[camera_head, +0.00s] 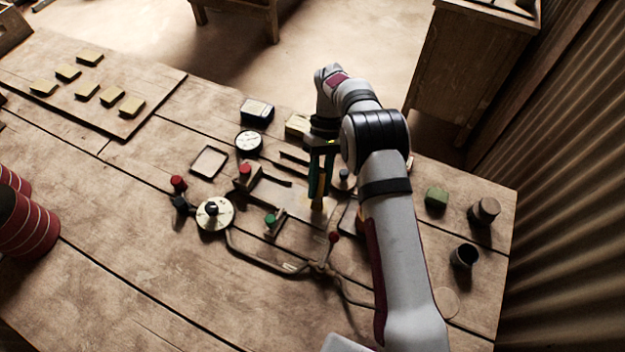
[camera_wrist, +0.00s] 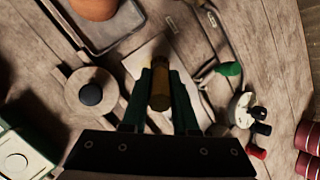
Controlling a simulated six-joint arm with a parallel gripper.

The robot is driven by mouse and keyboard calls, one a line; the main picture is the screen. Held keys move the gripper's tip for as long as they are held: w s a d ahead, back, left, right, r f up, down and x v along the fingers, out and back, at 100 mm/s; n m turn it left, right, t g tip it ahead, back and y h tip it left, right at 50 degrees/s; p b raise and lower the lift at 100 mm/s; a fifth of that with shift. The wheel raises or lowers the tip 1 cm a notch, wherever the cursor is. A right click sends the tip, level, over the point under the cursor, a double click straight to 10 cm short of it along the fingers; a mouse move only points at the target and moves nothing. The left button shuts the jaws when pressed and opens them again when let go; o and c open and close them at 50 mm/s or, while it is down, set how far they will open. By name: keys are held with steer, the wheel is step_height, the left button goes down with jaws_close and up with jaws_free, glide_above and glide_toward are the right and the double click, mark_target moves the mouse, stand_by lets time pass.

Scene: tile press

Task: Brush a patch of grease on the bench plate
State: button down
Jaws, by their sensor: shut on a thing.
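My gripper (camera_head: 319,180) points down over the press area and is shut on a brush with a yellow-brown handle (camera_head: 317,204). In the wrist view the handle (camera_wrist: 160,90) stands between the two green fingers of my gripper (camera_wrist: 161,105). The pale bench plate (camera_head: 292,198) lies under the brush; part of it shows beyond the fingers in the wrist view (camera_wrist: 142,62). I cannot tell whether the brush tip touches the plate. I cannot make out a grease patch; the gripper and brush hide part of the plate.
A red-knobbed block (camera_head: 246,172), a green-knobbed lever (camera_head: 272,222) and a round dial (camera_head: 214,213) stand close around the plate. A cable (camera_head: 262,262) runs in front. Dark cups (camera_head: 465,256) and a green block (camera_head: 437,197) are at right.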

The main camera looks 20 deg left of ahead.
steer(key=shift+d+f, duration=0.1)
steer(key=shift+d, duration=2.3)
steer(key=shift+s, duration=0.35)
steer(key=shift+s+a, duration=0.1)
steer(key=shift+s, duration=0.15)
steer(key=shift+a, duration=3.55)
steer(key=shift+d, duration=3.65)
step_height(320, 180, up, 8)
